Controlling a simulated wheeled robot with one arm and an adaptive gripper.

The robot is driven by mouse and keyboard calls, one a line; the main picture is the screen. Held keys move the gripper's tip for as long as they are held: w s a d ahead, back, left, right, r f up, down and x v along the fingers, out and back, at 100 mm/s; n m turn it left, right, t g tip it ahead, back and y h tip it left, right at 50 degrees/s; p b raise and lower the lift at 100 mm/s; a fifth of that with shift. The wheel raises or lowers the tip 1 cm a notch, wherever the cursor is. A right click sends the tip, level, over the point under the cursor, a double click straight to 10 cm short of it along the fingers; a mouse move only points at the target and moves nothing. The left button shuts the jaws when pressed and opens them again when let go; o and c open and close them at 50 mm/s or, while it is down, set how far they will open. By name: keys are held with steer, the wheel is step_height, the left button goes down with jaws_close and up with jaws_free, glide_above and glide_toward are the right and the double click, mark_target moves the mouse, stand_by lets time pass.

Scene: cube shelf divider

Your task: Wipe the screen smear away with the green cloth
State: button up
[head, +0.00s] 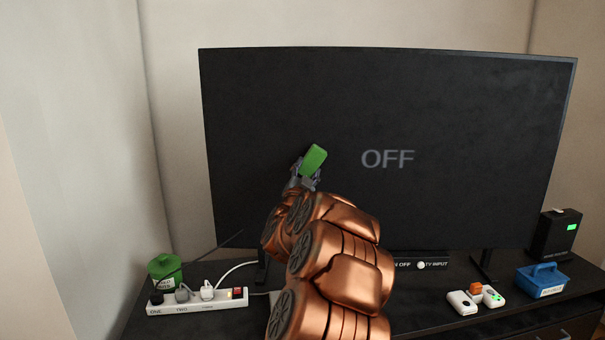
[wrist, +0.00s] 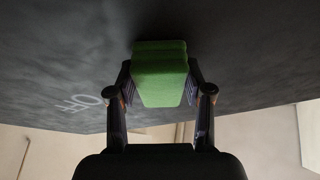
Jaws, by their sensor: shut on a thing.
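The green cloth (head: 314,158) is a folded block held up in front of the left half of the dark screen (head: 470,110). My gripper (head: 304,176) is shut on it. In the wrist view the cloth (wrist: 160,75) sits between the two fingers of my gripper (wrist: 160,92), and its far end is at or very near the screen surface (wrist: 250,60). I cannot tell whether it touches. The screen shows the word OFF right of the cloth. I cannot make out a distinct smear; my gripper and the cloth hide part of the screen.
A power strip (head: 198,301) with plugs and cables and a green container (head: 165,270) stand at the left of the dark cabinet. White devices (head: 476,300), a blue basket (head: 543,281) and a black box (head: 556,235) stand at the right. The space before the screen's right half is clear.

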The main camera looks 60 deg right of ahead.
steer(key=shift+s+d+b, duration=0.5)
steer(key=shift+s+b, duration=0.05)
steer(key=shift+s, duration=0.3)
steer(key=shift+s+d+b, duration=0.45)
steer(key=shift+s+b, duration=0.05)
steer(key=shift+s, duration=0.35)
steer(key=shift+s, duration=0.15)
steer(key=s+a+b, duration=0.1)
steer(key=s+a, duration=0.2)
steer(key=a, duration=0.4)
steer(key=shift+b, duration=0.3)
steer(key=shift+s+a, duration=0.1)
steer(key=shift+a, duration=0.05)
steer(key=s+a+b, duration=0.1)
steer(key=s+a, duration=0.2)
steer(key=a, duration=0.3)
steer(key=shift+b, duration=0.3)
